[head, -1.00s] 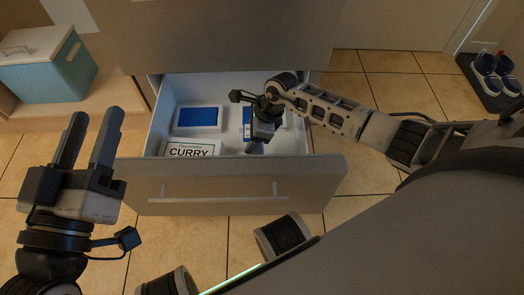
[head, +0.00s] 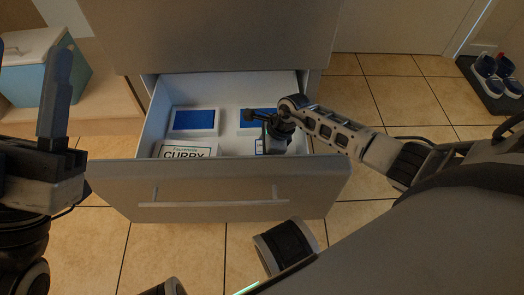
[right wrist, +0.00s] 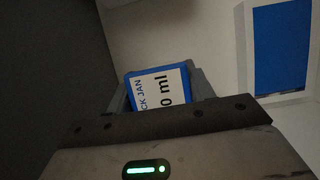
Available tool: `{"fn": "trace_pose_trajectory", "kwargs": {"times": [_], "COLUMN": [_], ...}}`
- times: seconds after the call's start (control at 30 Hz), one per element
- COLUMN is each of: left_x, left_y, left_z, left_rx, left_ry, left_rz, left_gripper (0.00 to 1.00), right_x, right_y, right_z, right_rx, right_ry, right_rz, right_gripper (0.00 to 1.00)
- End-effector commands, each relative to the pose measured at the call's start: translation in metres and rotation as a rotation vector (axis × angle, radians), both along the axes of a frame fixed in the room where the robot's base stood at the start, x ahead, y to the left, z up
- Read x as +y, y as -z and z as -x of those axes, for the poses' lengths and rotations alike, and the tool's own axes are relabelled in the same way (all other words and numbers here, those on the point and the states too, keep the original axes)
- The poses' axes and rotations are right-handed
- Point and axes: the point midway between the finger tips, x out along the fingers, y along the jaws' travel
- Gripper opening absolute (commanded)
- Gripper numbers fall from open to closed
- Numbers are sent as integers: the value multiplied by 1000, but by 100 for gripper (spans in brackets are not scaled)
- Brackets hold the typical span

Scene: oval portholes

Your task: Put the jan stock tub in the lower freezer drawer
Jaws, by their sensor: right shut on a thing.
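The lower freezer drawer (head: 215,172) is pulled open, with its white interior facing up. My right gripper (head: 270,146) is inside it at the right, pointing down. In the right wrist view, that gripper (right wrist: 160,92) is shut on the jan stock tub (right wrist: 160,90), which shows blue edges and a white label reading "JAN" and "0 ml". In the head view only a small part of the tub (head: 259,146) shows beside the gripper. Whether it touches the drawer floor I cannot tell. My left gripper (head: 28,95) is open and empty at the left edge, partly out of frame.
In the drawer lie a blue-lidded tub (head: 194,121) at back left, another blue-topped tub (head: 256,117) behind my right gripper, and a curry package (head: 186,151) at front left. A teal box (head: 30,80) stands left, shoes (head: 497,75) far right. The cabinet front (head: 205,35) overhangs the drawer's back.

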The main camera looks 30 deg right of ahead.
Motion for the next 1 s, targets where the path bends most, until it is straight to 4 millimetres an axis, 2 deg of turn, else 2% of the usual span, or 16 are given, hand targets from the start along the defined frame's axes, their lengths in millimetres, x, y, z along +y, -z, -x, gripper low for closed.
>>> {"fn": "trace_pose_trajectory", "kwargs": {"times": [0.03,0.07,0.1,0.13,0.43,0.53,0.77,1.0], "left_x": [0,0,0,0,0,1,3,-2], "left_y": [0,0,0,0,0,-1,40,85], "left_z": [0,0,0,0,0,-3,-18,-8], "left_rx": [2,2,2,2,2,42,464,836], "left_ry": [0,0,0,0,0,4,27,76], "left_rz": [1,1,1,1,1,12,102,188], "left_gripper": [46,46,46,46,46,46,46,46], "right_x": [0,0,0,0,0,-3,-19,-35], "right_y": [1,2,1,1,0,-10,-55,-96], "right_z": [-1,0,0,0,0,1,8,16], "right_rx": [-1,0,0,0,0,-1,-2,0], "right_ry": [0,0,0,0,0,0,-1,-1], "right_rz": [0,0,0,0,-1,0,4,3], "right_gripper": [21,58,69,74,74,74,74,74]}}
